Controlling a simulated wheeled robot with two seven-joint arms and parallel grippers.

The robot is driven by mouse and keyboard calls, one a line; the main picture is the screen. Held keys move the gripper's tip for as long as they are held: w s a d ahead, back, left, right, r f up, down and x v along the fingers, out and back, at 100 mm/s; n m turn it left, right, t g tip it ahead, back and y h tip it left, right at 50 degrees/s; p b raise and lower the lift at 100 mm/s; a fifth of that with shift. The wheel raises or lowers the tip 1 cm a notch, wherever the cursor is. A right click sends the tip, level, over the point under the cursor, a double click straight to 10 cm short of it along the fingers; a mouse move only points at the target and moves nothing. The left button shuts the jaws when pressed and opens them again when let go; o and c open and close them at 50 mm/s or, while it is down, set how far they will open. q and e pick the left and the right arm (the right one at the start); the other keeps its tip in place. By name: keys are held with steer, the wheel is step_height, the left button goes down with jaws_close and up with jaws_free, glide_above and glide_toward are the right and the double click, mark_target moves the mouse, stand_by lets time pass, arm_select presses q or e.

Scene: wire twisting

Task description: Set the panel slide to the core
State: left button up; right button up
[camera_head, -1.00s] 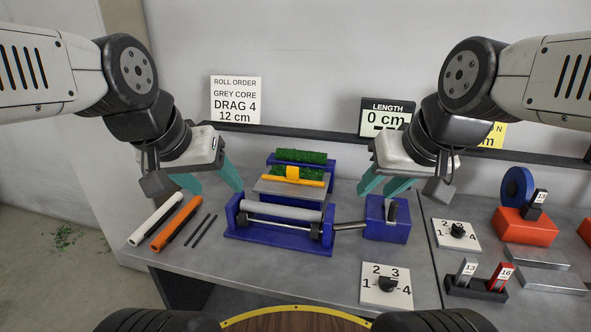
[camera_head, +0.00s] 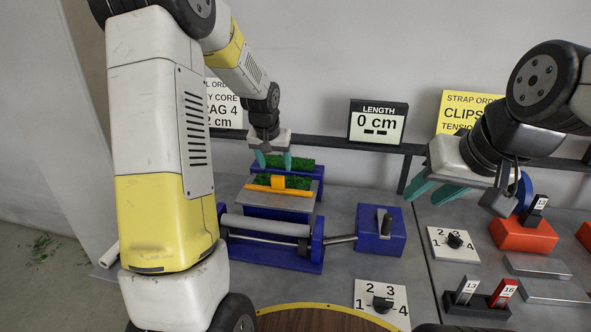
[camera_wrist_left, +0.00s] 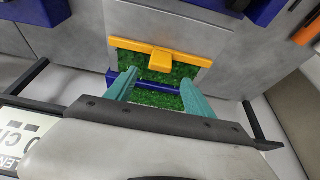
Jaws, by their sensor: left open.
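The grey plate (camera_head: 265,200) carries green turf (camera_head: 300,182) and an orange bar with a raised orange tab (camera_head: 278,182); this looks like the panel slide. The bar also shows in the left wrist view (camera_wrist_left: 185,56). The grey core (camera_head: 262,226) lies in the blue roller frame (camera_head: 270,254) in front of it. My left gripper (camera_head: 274,160) is open and empty, pointing down over the rear turf behind the orange tab. In the left wrist view its teal fingers (camera_wrist_left: 158,88) are spread over the turf, apart from the tab. My right gripper (camera_head: 433,191) is open and empty, held above the table.
A blue box (camera_head: 380,236) with a lever stands right of the roller frame. A numbered dial (camera_head: 381,303) lies in front and another (camera_head: 454,243) to the right. Orange blocks and clip holders occupy the right table. My left arm hides much of the table's left side.

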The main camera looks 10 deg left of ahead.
mark_target(277, 176)
arm_select(q)
steer(key=x, duration=0.7)
steer(key=shift+f, duration=0.3)
jaws_close()
